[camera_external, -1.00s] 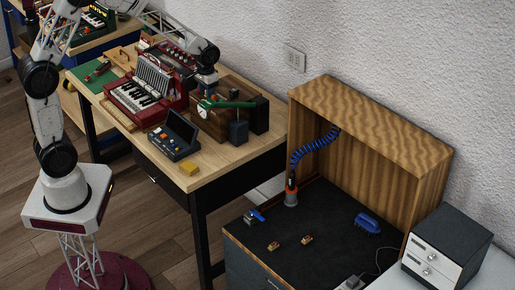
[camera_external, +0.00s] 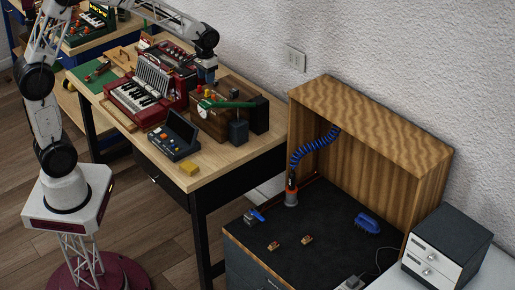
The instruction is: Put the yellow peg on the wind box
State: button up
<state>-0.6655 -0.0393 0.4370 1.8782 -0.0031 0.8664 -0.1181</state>
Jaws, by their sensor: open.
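The dark brown wooden box (camera_external: 226,109), which looks like the wind box, stands on the workbench right of the red accordion. A green lever lies across its top. Small red and yellowish pegs (camera_external: 207,93) show at its upper left; at this size I cannot tell which is the yellow peg. My gripper (camera_external: 206,80) is open, pointing down just above these pegs. Its fingertips are too small to see clearly, and I see nothing held in it.
The red accordion (camera_external: 140,96) stands close on the left. A dark block (camera_external: 238,132) stands against the box's front. Bare bench lies at the front right.

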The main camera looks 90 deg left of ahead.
aim_at(207, 91)
jog(key=shift+r, duration=2.55)
jog(key=s+d+r+m+t, duration=0.1)
jog(key=s+d+r+m, duration=0.2)
jog(key=d, duration=0.9)
jog(key=s+d+r+m, duration=0.1)
jog(key=s+d+r, duration=0.3)
jog(key=d, duration=0.7)
jog(key=s+d+m+t, duration=0.1)
jog(key=s+d+m, duration=0.4)
jog(key=s+d, duration=1.1)
jog(key=d, duration=0.2)
jog(key=shift+d+r+t, duration=0.3)
jog(key=shift+d+r, duration=0.05)
jog(key=shift+r, duration=0.05)
